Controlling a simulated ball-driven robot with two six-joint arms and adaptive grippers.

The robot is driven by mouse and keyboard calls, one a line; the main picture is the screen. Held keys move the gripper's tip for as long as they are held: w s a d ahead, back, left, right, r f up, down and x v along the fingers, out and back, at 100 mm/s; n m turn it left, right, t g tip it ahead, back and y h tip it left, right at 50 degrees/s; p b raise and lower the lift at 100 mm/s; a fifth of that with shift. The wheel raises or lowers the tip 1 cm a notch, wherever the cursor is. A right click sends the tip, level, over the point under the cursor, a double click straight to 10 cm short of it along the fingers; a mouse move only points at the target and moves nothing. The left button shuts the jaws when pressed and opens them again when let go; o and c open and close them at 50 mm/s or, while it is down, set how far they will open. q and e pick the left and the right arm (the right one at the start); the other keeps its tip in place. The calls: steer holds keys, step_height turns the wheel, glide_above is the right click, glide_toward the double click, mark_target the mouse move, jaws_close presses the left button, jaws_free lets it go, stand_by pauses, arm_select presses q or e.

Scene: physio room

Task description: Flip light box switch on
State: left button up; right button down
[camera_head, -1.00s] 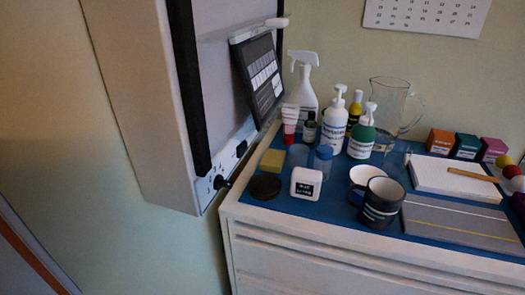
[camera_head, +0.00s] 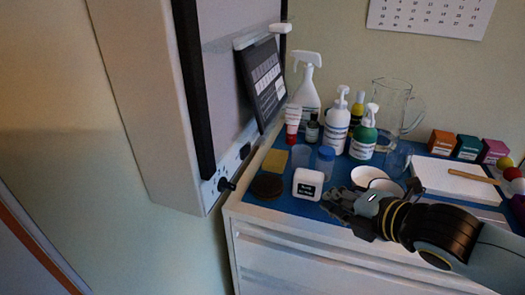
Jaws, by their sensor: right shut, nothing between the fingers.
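The light box (camera_head: 150,110) hangs on the wall at the left. My right gripper (camera_head: 332,203) is shut and empty. It appears over the front of the cabinet top, right of the light box and apart from it. My left gripper is out of view.
A cabinet with a blue top (camera_head: 290,205) stands right of the light box. A white labelled jar (camera_head: 307,184), a dark round lid (camera_head: 266,186), a spray bottle (camera_head: 306,90) and pump bottles (camera_head: 336,125) crowd it. Open air lies before the light box's lower edge.

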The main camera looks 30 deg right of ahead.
step_height(320, 180, up, 8)
steer(key=a+n+t+y, duration=0.2)
steer(key=n+y, duration=0.7)
steer(key=n, duration=1.2)
steer(key=shift+s+a+r+n+t+y, duration=0.15)
steer(key=shift+s+a+n+t+y, duration=0.15)
steer(key=shift+s+n+t, duration=0.15)
steer(key=b, duration=0.1)
glide_toward(250, 149)
steer(key=p+x, duration=0.2)
steer(key=x, duration=0.5)
steer(key=shift+w+p, duration=0.1)
steer(key=shift+p, duration=0.25)
